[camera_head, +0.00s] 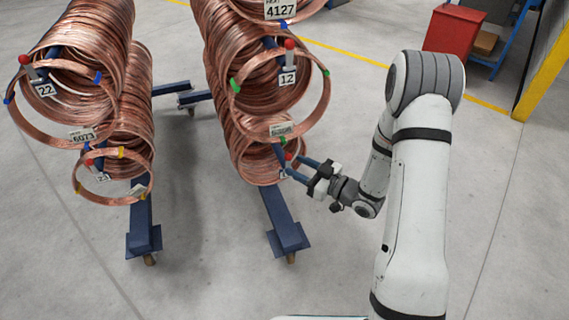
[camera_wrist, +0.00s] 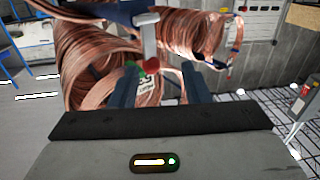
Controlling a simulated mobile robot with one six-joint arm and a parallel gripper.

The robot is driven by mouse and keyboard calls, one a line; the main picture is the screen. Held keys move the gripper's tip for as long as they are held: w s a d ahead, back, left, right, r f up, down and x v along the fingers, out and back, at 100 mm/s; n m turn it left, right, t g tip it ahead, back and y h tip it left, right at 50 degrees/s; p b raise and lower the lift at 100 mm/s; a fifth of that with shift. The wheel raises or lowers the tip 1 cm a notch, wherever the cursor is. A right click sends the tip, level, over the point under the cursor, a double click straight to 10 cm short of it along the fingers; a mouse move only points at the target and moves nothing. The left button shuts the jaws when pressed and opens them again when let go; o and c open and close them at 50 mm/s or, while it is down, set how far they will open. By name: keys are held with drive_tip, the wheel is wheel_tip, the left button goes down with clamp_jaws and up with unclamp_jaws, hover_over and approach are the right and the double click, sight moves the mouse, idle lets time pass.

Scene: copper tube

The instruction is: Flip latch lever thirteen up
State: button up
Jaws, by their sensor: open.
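Latch lever thirteen shows as a small red knob (camera_head: 288,157) at the front of the lower right copper coil (camera_head: 262,160). In the wrist view it is a grey bar (camera_wrist: 148,38) ending in a red knob (camera_wrist: 152,65), with a tag (camera_wrist: 146,84) beside it. My gripper (camera_head: 302,169) is open, its two blue fingers pointing at the lever from the right. In the wrist view the fingers of my gripper (camera_wrist: 156,88) stand on either side of the knob and tag. I cannot tell whether they touch the lever. The fingers partly hide the tag in the head view.
Lever twelve's red knob (camera_head: 289,44) and tag (camera_head: 288,79) sit above on the same rack. A second rack with coils (camera_head: 110,110) stands left. The blue rack foot (camera_head: 288,238) extends forward. A red bin (camera_head: 453,32) stands back right. The floor between is clear.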

sight(287, 161)
drive_tip(key=x, duration=0.5)
drive_tip(key=shift+b, duration=0.4)
drive_tip(key=shift+s, duration=0.1)
drive_tip(key=c, duration=0.9)
drive_tip(key=shift+a, duration=0.1)
clamp_jaws()
